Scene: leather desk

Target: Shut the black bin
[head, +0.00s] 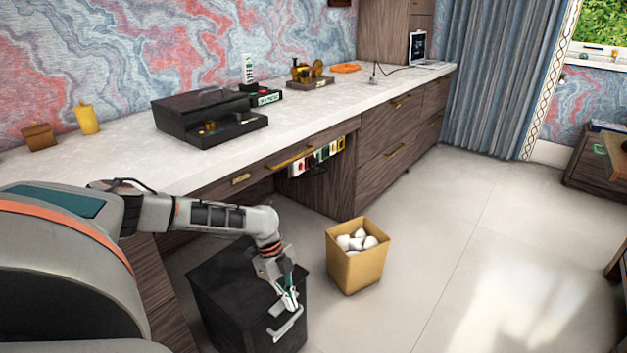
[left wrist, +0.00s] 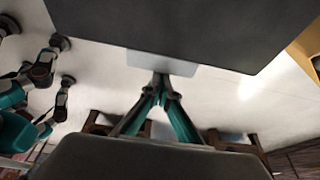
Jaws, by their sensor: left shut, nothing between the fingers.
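The black bin (head: 228,275) stands on the floor in front of the desk, its flat dark top facing up. I cannot tell whether its lid is fully down. My left gripper (head: 289,303) is shut and empty, pointing down over the bin's near right edge. A pale bar-shaped part (head: 287,327) shows just below the fingers. In the left wrist view, the fingers (left wrist: 162,80) meet just below a pale grey plate (left wrist: 160,62) at the edge of a dark panel (left wrist: 170,25), seemingly the bin. Whether they touch it is unclear. My right gripper is not in view.
A yellow-brown bin (head: 354,268) with several white crumpled balls stands right of the black bin. The desk (head: 340,115) runs behind both, with a dark organizer (head: 208,115) on top. The floor (head: 450,260) to the right is clear.

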